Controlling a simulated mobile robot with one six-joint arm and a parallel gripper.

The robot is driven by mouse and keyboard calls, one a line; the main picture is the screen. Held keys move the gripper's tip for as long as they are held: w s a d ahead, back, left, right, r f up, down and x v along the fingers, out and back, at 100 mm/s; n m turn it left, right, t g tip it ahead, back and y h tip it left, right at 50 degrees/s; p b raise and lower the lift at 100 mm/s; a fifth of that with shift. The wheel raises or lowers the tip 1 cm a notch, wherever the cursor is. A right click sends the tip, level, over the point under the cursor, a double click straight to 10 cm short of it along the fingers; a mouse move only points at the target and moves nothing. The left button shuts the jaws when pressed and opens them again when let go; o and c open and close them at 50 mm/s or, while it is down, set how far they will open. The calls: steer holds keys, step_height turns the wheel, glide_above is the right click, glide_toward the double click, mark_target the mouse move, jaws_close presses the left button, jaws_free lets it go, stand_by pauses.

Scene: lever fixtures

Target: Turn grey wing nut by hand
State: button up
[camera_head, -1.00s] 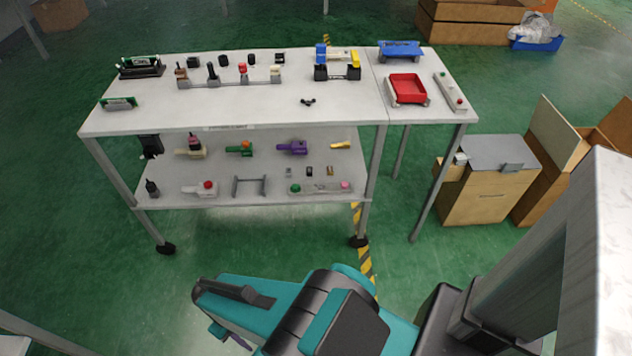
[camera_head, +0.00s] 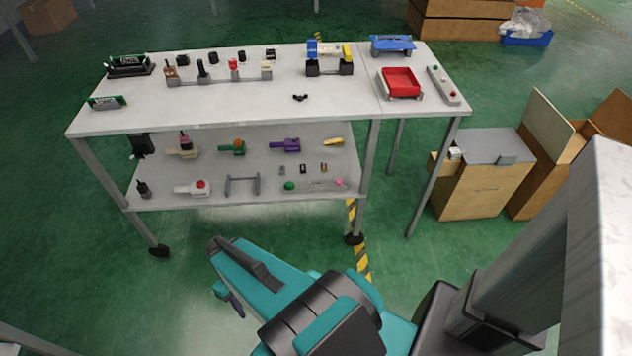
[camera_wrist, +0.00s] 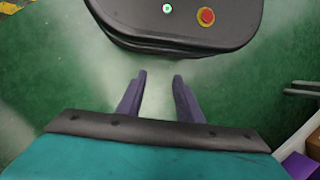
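A small dark two-lobed piece (camera_head: 300,97) lies on the front middle of the white table top in the head view. Its shape is like a wing nut, but it is too small to be sure, and its colour looks nearly black. My gripper (camera_wrist: 161,77) shows in the wrist view with its two purple fingers apart and nothing between them. In the head view one purple finger shows below the teal arm, low in front of the table and well apart from the piece. No wing nut shows in the wrist view.
The table (camera_head: 210,110) has a lower shelf (camera_head: 215,175) with several coloured lever fixtures. On top stand a grey rail with knobs (camera_head: 218,76), a blue and yellow fixture (camera_head: 329,58) and a red tray (camera_head: 400,83). Green floor is clear in front.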

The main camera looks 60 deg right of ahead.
steer(key=w+d+r+t+b, duration=0.1)
steer(key=d+r+t+b, duration=0.15)
steer(key=d, duration=1.15)
steer(key=d+r+t+b, duration=0.1)
steer(key=d+r+t, duration=0.2)
steer(key=d, duration=1)
steer(key=s+d+r+t+h+b, duration=0.1)
steer(key=s+d+r, duration=0.3)
steer(key=s+d, duration=0.5)
steer(key=s+d+r+t+h+b, duration=0.1)
steer(key=s+d+r, duration=0.3)
steer(key=s+d, duration=0.6)
steer(key=d+t+b, duration=0.1)
steer(key=d, duration=0.3)
steer(key=shift+s+d+r+b, duration=0.15)
steer(key=shift+d+r+b, duration=0.1)
steer(key=shift+r+b, duration=0.1)
glide_toward(314, 183)
steer(key=shift+x, duration=1)
steer(key=x, duration=0.4)
steer(key=shift+w+f, duration=0.3)
steer(key=shift+f, duration=0.25)
